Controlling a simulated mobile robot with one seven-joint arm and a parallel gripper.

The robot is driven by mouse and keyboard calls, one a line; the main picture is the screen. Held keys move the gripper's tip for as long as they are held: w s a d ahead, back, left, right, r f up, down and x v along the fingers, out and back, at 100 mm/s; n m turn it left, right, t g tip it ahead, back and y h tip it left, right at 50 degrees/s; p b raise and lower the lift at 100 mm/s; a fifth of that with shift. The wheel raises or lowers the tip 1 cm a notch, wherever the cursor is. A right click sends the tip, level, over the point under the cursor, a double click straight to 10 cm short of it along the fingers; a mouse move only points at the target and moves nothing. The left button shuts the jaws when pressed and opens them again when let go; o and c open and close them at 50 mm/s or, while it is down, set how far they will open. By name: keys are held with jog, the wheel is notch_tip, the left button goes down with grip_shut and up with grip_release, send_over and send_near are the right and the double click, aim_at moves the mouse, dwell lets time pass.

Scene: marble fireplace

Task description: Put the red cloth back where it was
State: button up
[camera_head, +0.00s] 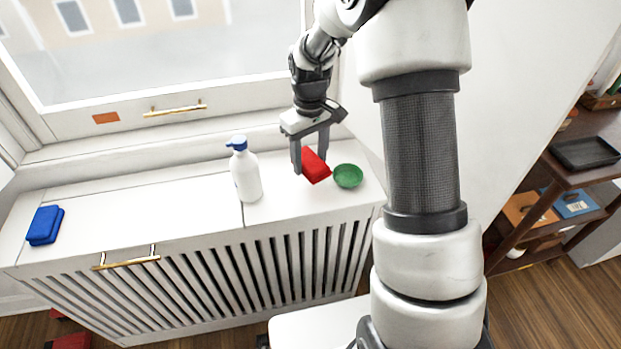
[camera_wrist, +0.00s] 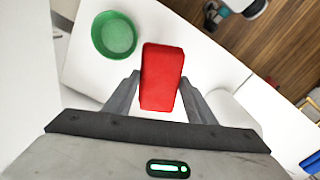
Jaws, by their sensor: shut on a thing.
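The red cloth (camera_head: 315,166) is a folded block between the fingers of my gripper (camera_head: 310,158), over the right part of the white radiator cover. In the wrist view the red cloth (camera_wrist: 162,76) sits between the two fingertips of my gripper (camera_wrist: 160,95), and the gripper is shut on it. Whether the cloth touches the top below it, I cannot tell. A blue folded cloth (camera_head: 45,225) lies at the left end of the cover.
A green bowl (camera_head: 348,176) stands just right of the red cloth and shows in the wrist view (camera_wrist: 114,35). A white bottle with a blue pump (camera_head: 245,172) stands to the left. The cover top (camera_head: 150,205) is clear between bottle and blue cloth. A dark shelf (camera_head: 560,175) is at right.

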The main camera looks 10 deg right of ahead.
jog(key=shift+f+b, duration=0.5)
jog(key=shift+f, duration=2)
jog(key=shift+f, duration=0.1)
jog(key=shift+f, duration=0.15)
jog(key=o, duration=0.9)
jog(key=shift+o, duration=0.2)
